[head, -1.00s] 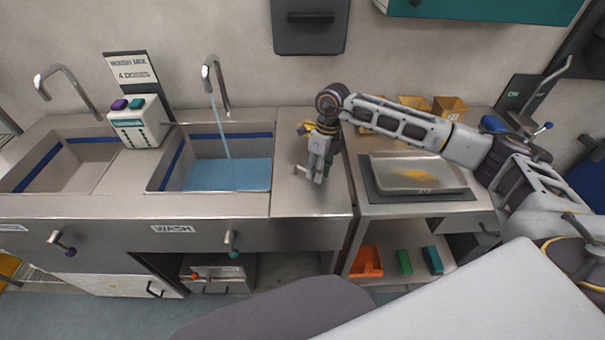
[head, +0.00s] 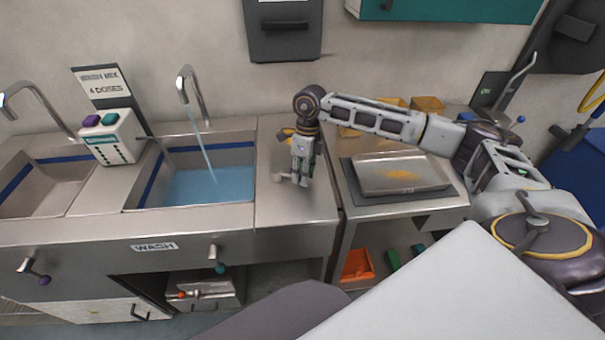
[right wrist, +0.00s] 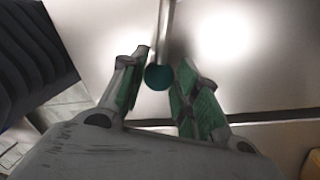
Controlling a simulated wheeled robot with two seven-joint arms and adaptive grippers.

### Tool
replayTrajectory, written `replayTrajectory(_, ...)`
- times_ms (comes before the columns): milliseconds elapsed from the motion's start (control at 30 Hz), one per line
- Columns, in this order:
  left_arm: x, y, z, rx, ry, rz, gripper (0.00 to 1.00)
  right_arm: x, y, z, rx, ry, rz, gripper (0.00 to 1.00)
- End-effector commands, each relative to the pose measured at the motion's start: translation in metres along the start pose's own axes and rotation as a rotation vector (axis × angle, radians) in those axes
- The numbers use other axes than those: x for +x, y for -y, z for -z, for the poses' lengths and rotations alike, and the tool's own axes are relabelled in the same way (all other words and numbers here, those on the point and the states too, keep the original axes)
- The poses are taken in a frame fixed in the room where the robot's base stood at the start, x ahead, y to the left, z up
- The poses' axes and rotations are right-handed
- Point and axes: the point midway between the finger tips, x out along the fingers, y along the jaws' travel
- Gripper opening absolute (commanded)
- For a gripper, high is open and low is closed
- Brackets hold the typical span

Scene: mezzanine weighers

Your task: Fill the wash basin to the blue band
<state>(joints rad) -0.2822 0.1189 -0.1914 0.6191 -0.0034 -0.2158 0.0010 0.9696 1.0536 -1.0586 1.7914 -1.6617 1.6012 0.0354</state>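The wash basin (head: 240,150) is a steel sink above the label WASH (head: 155,247). Its tap (head: 192,92) runs, and a stream falls into the blue water (head: 205,186). A blue band (head: 222,136) runs along the upper inner walls; the visible water surface lies below it. A lever with a teal knob (head: 220,269) is on the front panel below the basin. My right gripper (head: 298,180) is over the counter right of the basin. In the right wrist view it is open, with a teal knob (right wrist: 158,77) on a rod showing between its fingers; contact is unclear. My left gripper is out of view.
A second basin (head: 75,182) with a purple-knobbed lever (head: 44,279) is at left. A dispenser (head: 108,137) stands between the basins under a sign reading WASH MIX 4 DOSES (head: 100,82). A tray (head: 400,182) sits right of my gripper. An orange bin (head: 356,265) is below.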

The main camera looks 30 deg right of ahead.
Motion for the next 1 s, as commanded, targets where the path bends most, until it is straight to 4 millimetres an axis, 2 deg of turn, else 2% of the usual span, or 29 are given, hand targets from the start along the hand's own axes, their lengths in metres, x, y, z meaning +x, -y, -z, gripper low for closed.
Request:
replayTrajectory(33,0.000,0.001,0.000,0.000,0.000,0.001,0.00,-0.001,0.001,0.000,0.001,0.001,0.001,0.41)
replayTrajectory(100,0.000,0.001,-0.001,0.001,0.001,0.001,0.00,0.000,0.000,0.000,0.001,0.001,0.001,0.50)
replayTrajectory(133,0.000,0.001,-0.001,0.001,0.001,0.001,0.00,0.000,0.000,0.000,0.001,0.001,0.000,0.51)
replayTrajectory(567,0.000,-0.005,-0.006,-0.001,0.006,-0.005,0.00,-0.003,0.000,0.000,0.001,0.000,-0.001,0.51)
replayTrajectory(767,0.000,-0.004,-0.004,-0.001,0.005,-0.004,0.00,-0.018,0.000,-0.001,0.001,0.002,-0.001,0.51)
replayTrajectory(1000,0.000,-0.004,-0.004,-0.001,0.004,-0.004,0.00,-0.050,0.000,-0.001,0.001,0.003,0.000,0.51)
